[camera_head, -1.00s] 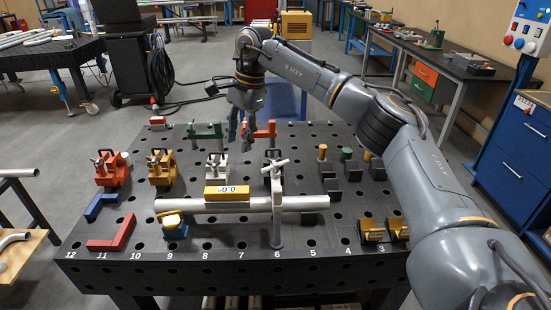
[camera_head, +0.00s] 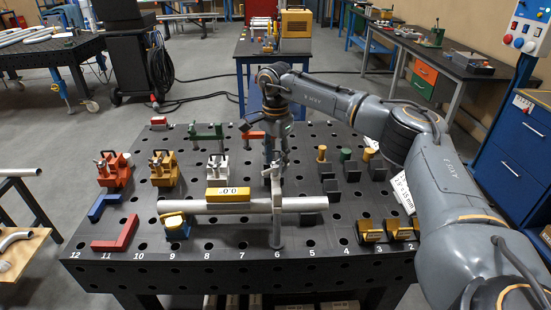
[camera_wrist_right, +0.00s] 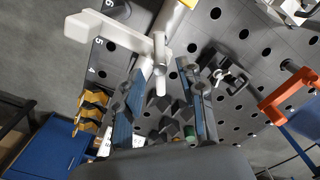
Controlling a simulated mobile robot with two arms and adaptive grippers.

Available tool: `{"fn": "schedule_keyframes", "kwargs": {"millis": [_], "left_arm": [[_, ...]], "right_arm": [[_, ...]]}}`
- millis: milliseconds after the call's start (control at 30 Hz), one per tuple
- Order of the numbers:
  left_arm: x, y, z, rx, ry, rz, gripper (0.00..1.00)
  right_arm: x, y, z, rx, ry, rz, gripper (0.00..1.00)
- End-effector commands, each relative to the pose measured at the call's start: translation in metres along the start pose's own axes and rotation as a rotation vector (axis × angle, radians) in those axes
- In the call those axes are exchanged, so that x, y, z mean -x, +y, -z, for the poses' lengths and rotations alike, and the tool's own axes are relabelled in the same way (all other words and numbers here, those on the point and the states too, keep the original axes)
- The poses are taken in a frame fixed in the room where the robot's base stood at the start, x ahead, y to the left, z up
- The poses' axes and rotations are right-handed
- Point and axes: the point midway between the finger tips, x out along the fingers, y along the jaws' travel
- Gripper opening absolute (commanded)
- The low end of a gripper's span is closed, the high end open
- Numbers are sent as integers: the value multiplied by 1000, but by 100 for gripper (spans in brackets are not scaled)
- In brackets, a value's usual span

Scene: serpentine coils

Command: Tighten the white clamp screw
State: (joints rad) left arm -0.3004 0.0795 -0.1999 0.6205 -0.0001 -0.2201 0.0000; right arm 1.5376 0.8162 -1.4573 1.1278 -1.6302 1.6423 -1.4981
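The white clamp (camera_head: 278,225) stands upright at the front middle of the table, over a grey pipe (camera_head: 305,203). Its screw with a crossbar handle (camera_head: 275,170) is at its top. In the right wrist view the clamp (camera_wrist_right: 115,32) is at the upper left and the screw handle (camera_wrist_right: 160,65) lies in the opening between the fingertips, with no visible grip on it. My right gripper (camera_head: 274,158) points down just behind and above the handle; in the wrist view its blue-padded fingers (camera_wrist_right: 167,82) are spread apart. My left gripper is out of view.
A yellow level reading 0.0 (camera_head: 228,194) sits on the pipe. Dark blocks (camera_head: 333,188) and yellow blocks (camera_head: 370,231) stand to the right.

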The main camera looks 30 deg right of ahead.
Motion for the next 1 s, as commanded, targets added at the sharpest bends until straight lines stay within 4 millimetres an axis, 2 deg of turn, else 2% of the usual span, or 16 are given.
{"fn": "schedule_keyframes", "kwargs": {"millis": [200, 433, 467, 600, 667, 1000], "left_arm": [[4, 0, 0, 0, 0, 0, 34], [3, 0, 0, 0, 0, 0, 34], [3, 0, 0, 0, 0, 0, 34], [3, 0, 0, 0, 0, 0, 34], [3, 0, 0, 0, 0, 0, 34], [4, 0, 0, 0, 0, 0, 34]], "right_arm": [[-13, 0, 0, 0, 0, 0, 39], [-14, 0, 0, 0, 0, 1, 39], [-14, 0, 0, 0, 0, 1, 37], [-14, 0, 0, 0, 0, 1, 9], [-14, 0, 0, 0, 0, 1, 0], [-14, 0, 0, -2, 0, 0, 0]]}}
